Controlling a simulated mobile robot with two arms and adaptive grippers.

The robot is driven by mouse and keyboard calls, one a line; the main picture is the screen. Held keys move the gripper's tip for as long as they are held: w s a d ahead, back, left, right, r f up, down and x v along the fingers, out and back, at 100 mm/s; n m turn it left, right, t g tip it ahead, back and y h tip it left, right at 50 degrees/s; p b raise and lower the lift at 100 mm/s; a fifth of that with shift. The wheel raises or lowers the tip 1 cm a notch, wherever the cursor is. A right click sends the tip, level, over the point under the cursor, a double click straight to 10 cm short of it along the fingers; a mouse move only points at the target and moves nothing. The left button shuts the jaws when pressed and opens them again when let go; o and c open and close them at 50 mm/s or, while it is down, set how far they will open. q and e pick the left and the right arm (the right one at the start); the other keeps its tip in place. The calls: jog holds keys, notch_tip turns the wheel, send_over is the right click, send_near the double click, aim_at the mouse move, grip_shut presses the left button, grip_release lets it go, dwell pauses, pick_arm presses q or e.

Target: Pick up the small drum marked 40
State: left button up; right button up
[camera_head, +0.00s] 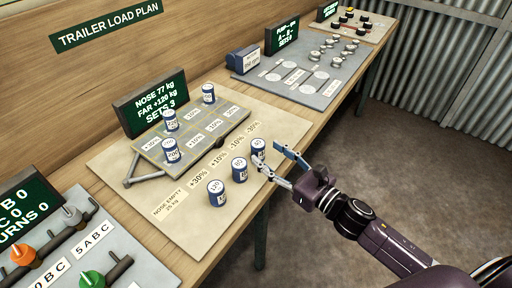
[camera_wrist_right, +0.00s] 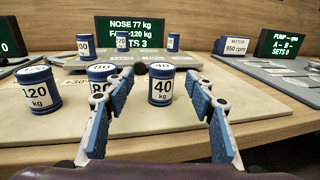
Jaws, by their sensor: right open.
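The small blue and white drum marked 40 (camera_head: 259,145) stands upright at the right end of the front row on the board; it also shows in the right wrist view (camera_wrist_right: 161,88), label facing me. My right gripper (camera_head: 268,153) is open and empty. In the wrist view its fingers (camera_wrist_right: 163,97) spread to either side of the drum, which stands at or just beyond the tips; I cannot tell if either touches. In the head view one fingertip overlaps the drum's lower edge. My left gripper is not in view.
The drum marked 80 (camera_wrist_right: 103,75) stands close left of the 40 drum, partly behind a finger. The drum marked 120 (camera_wrist_right: 38,90) stands farther left. A model trailer (camera_head: 200,142) behind carries three drums. Open floor (camera_head: 320,165) lies right of the bench.

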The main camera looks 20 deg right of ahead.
aim_at(263, 150)
jog(key=shift+w+a, duration=0.2)
jog(key=shift+w, duration=0.2)
jog(key=x, duration=0.2)
jog(key=p+x, duration=0.1)
jog(key=x, duration=0.1)
jog(key=shift+w+f, duration=0.25)
jog(key=shift+w+p, duration=0.15)
jog(key=shift+p, duration=0.15)
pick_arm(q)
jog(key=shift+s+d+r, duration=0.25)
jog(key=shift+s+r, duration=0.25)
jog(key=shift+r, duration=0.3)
pick_arm(e)
jog(key=shift+c, duration=0.4)
jog(key=c, duration=1.2)
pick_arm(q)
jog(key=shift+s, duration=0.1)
pick_arm(e)
jog(key=shift+c, duration=0.2)
